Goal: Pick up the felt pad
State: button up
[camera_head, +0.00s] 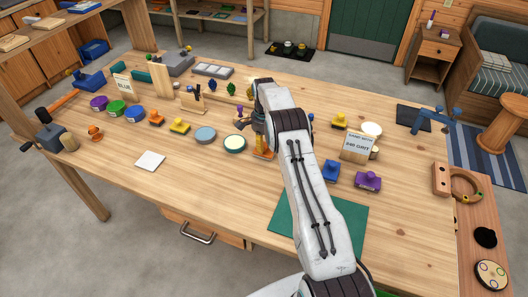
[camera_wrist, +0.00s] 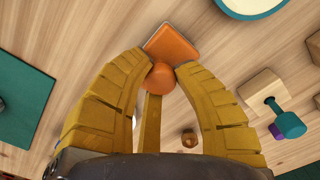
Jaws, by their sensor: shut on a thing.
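An orange square pad with a round knob on top (camera_wrist: 172,44) lies between my gripper's fingertips in the wrist view. My gripper (camera_wrist: 163,70) has its two yellow ribbed fingers closed on the knob from both sides. In the head view my gripper (camera_head: 261,146) points down over the worktable, and the edge of the orange pad (camera_head: 265,156) shows just below it, mostly hidden. I cannot tell whether the pad touches the tabletop. No label shows whether this is the felt pad.
A cream-topped round tin (camera_head: 235,144) is just left of my gripper. A green mat (camera_head: 348,214) lies near the front edge. The front left tabletop is mostly clear.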

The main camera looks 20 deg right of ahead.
grip_shut()
jog(key=shift+r, duration=0.6)
jog(key=r, duration=0.1)
jog(key=r+b, duration=0.1)
jog(key=r, duration=0.1)
jog(key=shift+s+d, duration=0.15)
jog(key=shift+d, duration=0.05)
jog(key=s+d+r+b, duration=0.3)
jog(key=s+d+r, duration=0.3)
jog(key=s+d, duration=0.2)
jog(key=shift+r, duration=0.4)
jog(key=shift+w, duration=0.1)
